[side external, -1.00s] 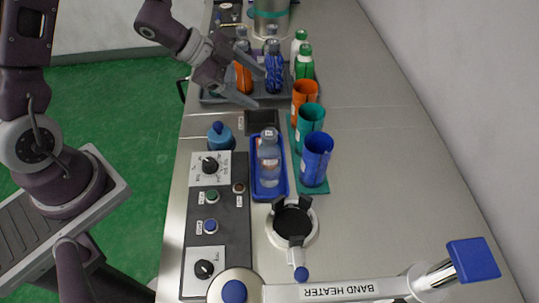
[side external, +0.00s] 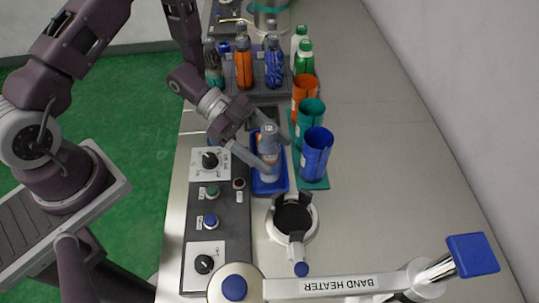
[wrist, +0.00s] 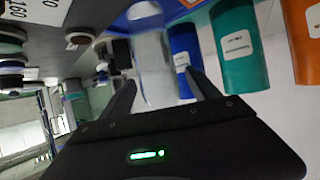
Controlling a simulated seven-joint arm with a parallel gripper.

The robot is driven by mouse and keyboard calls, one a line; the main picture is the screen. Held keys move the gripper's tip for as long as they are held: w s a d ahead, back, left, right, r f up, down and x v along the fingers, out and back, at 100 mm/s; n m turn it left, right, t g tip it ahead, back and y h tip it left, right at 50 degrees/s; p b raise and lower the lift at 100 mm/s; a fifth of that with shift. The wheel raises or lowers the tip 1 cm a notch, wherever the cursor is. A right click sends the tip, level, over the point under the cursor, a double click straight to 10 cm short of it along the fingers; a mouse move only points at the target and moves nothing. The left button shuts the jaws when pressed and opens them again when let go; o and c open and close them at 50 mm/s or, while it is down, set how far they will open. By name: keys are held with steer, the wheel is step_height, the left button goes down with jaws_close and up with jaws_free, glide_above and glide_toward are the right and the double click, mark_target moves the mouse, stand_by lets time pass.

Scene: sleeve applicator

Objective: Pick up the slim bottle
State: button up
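A slim clear bottle (side external: 268,149) with a grey cap stands upright in a blue tray (side external: 272,188) at the middle of the bench. My gripper (side external: 277,152) is at the bottle, with one finger on each side of it. In the wrist view the clear bottle (wrist: 153,62) shows between the two dark fingers (wrist: 158,84). The fingers are spread, with a small gap seeming to show on each side. Part of the bottle is hidden behind the near finger in the side view.
Orange, teal and blue sleeves (side external: 316,155) stand close to the right of the tray. A rack (side external: 258,92) with several bottles is behind. A control panel (side external: 218,235) lies left and a round holder (side external: 293,218) in front. The right side of the bench is clear.

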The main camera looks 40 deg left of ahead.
jaws_close()
